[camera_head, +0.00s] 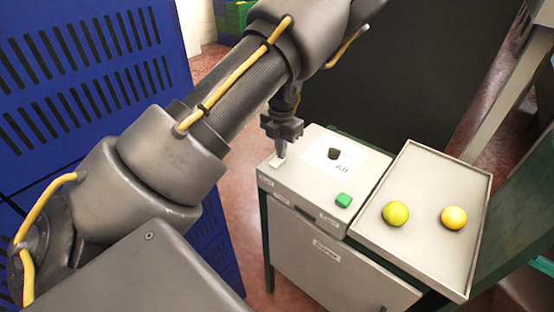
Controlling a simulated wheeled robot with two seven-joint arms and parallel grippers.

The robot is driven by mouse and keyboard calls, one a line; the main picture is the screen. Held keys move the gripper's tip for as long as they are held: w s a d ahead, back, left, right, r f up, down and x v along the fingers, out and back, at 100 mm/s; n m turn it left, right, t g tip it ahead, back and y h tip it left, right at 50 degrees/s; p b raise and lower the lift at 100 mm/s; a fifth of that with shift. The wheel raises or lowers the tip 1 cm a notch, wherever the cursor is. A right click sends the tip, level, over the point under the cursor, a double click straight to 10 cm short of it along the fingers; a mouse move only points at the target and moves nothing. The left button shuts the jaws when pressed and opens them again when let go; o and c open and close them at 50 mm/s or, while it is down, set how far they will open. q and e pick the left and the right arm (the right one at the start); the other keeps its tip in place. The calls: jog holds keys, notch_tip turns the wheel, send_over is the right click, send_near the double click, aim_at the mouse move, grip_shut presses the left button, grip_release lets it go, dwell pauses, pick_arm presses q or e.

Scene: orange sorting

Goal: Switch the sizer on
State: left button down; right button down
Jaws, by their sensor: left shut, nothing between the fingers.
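The sizer's control box (310,206) is a light grey cabinet top with a black knob (334,153) on a white label and a green button (343,200) near its front right. A small pale switch (276,163) sits at its left side. My left gripper (281,152) is shut and empty, pointing down with its tips at or just above this switch. I cannot tell whether they touch. The gripper partly hides the switch. My left arm crosses the view from the lower left. My right gripper is not in view.
A grey tray (413,245) right of the control box holds a yellow-green fruit (395,213) and a yellow-orange fruit (454,217). Blue slatted crates (85,60) stand at the left. A dark panel (400,80) is behind the box, and green beams are at the right.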

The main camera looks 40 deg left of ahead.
pick_arm(q)
jog(key=shift+f, duration=0.3)
jog(key=shift+r+p, duration=2.55)
jog(key=shift+r, duration=1)
